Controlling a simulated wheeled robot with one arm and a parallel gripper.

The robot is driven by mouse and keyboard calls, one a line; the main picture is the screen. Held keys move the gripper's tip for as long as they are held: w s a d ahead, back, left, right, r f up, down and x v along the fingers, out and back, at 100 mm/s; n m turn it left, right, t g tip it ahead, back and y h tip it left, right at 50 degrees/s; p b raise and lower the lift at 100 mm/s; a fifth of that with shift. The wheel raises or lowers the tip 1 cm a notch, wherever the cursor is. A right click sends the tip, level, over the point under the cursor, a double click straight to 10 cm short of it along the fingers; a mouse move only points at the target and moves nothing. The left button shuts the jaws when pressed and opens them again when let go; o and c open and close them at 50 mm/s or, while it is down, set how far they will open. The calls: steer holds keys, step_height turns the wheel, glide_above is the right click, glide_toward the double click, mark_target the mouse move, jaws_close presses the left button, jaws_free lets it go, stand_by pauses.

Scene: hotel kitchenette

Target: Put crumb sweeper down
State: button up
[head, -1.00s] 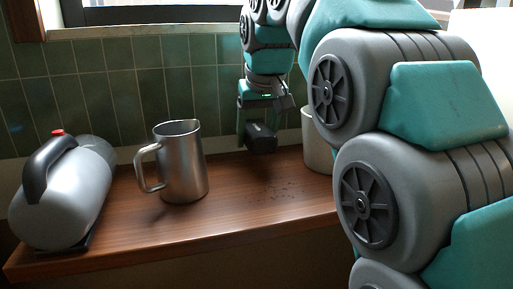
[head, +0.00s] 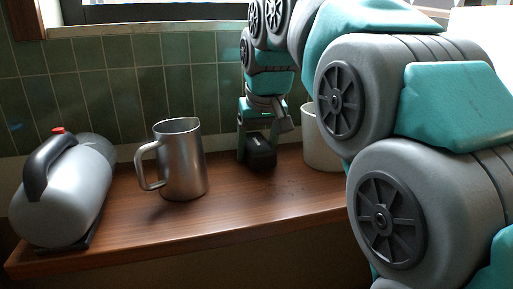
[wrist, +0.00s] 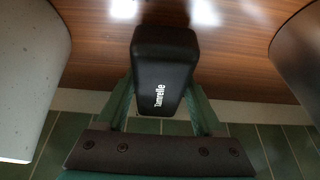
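The crumb sweeper is a black block with rounded edges, in the middle of the head view (head: 261,154). It also shows in the wrist view (wrist: 165,62), with white lettering on its face. My gripper (head: 258,146) points down with its teal fingers on either side of the sweeper and is shut on it. The sweeper's lower end is at or just above the wooden counter (head: 225,207); I cannot tell whether it touches. Its underside is hidden.
A metal pitcher (head: 183,165) stands left of the sweeper. A pale canister (head: 320,140) stands close on its right, partly hidden by my arm. A grey vacuum-like appliance (head: 62,200) lies far left. Dark crumbs are scattered on the counter in front. A green tiled wall (head: 105,95) is behind.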

steer(key=shift+o, duration=1.3)
steer(key=shift+f, duration=0.3)
steer(key=shift+d+r, duration=0.2)
steer(key=shift+r, duration=0.45)
steer(key=p+v, duration=0.1)
steer(key=v, duration=0.9)
steer(key=shift+a+r, duration=0.1)
steer(key=shift+r, duration=0.1)
steer(key=shift+s+r+p, duration=0.3)
steer(key=shift+r+p, duration=0.25)
steer(key=shift+p, duration=0.1)
steer(key=shift+s, duration=0.1)
